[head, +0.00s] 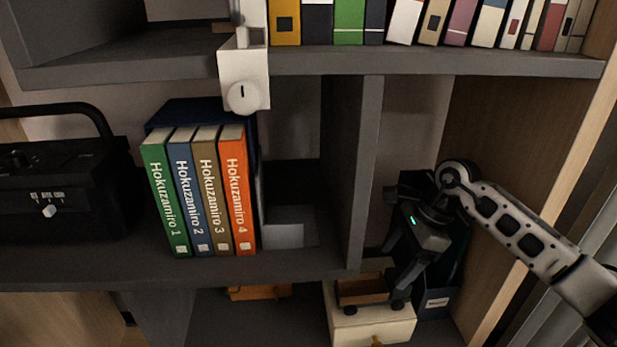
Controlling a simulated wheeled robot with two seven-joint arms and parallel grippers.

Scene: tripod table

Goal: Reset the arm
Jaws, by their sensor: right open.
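My right arm (520,232) reaches in from the right edge across the right-hand shelf compartment. My right gripper (393,278) is dark grey with a small green light and points down and to the left. Its fingers are apart and I see nothing held between them. It hangs in front of the right compartment, over a small cream box (372,330) on the lower level. Whether the fingertips touch the box I cannot tell. My left gripper is not in view.
A grey shelf (300,265) holds several Hokuzamiro books (198,190) and a black radio (65,190). More books (349,22) line the upper shelf. A white object (243,75) hangs over its edge. A dark file box (437,302) stands behind my gripper. A wooden side panel (545,160) bounds the right.

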